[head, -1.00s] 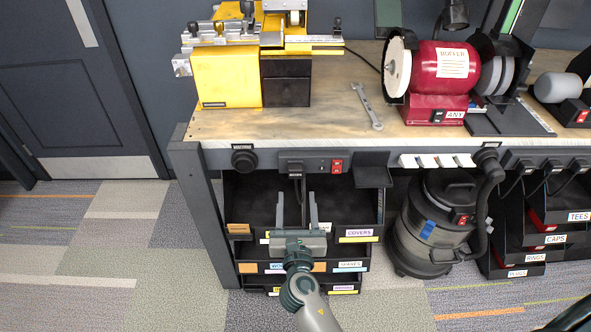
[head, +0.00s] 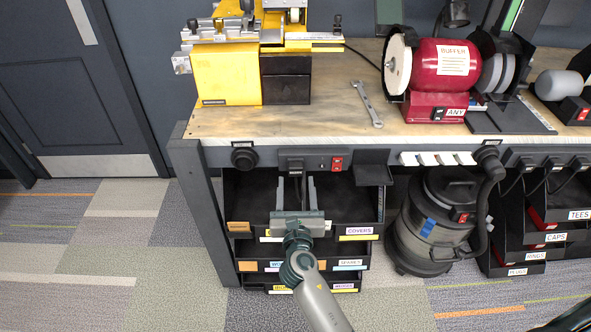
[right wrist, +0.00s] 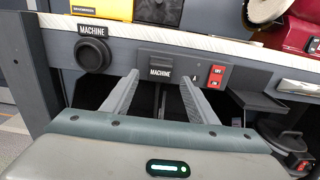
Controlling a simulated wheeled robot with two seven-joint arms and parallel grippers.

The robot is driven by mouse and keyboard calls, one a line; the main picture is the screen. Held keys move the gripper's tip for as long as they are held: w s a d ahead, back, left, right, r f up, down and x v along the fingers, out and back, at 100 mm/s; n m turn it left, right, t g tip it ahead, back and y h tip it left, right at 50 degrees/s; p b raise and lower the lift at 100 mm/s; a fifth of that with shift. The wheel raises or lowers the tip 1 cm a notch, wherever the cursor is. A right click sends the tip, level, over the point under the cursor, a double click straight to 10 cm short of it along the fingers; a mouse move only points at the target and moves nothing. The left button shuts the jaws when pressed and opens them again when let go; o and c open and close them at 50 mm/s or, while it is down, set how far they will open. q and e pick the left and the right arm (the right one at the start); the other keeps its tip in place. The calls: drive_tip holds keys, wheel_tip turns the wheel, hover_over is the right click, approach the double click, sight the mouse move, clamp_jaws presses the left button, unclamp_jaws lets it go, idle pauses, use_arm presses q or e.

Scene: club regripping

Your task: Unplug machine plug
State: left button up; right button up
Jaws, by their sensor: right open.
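The machine plug (head: 295,167) is a black block with a white MACHINE label, seated in the outlet strip along the bench's front edge. It also shows in the right wrist view (right wrist: 160,74), with its dark cord hanging below. My right gripper (head: 295,181) is open and empty, just in front of and slightly below the plug. In the right wrist view its fingers (right wrist: 160,80) stand one on each side of the plug and cord. I cannot tell whether they touch it. My left gripper is not in view.
A red switch (head: 337,163) sits right of the plug, and a black tray (head: 372,157) juts out beyond it. A round black MACHINE knob (head: 243,158) is on the left. Labelled drawer bins (head: 250,190) lie below; a vacuum (head: 440,222) stands right.

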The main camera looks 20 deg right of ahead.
sight(296, 173)
drive_tip(key=x, duration=0.3)
drive_tip(key=shift+w+d, duration=0.2)
drive_tip(key=shift+w, duration=0.45)
use_arm(q)
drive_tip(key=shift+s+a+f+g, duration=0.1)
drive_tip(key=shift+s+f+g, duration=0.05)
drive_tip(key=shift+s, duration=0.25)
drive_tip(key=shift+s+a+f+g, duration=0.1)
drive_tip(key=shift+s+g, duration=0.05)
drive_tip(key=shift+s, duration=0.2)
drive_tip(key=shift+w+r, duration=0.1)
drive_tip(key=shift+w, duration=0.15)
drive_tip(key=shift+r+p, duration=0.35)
drive_tip(key=shift+p, duration=0.2)
use_arm(e)
drive_tip(key=shift+c, duration=0.3)
clamp_jaws()
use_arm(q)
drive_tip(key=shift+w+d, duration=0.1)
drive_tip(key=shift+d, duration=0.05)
use_arm(e)
drive_tip(key=shift+s, duration=0.1)
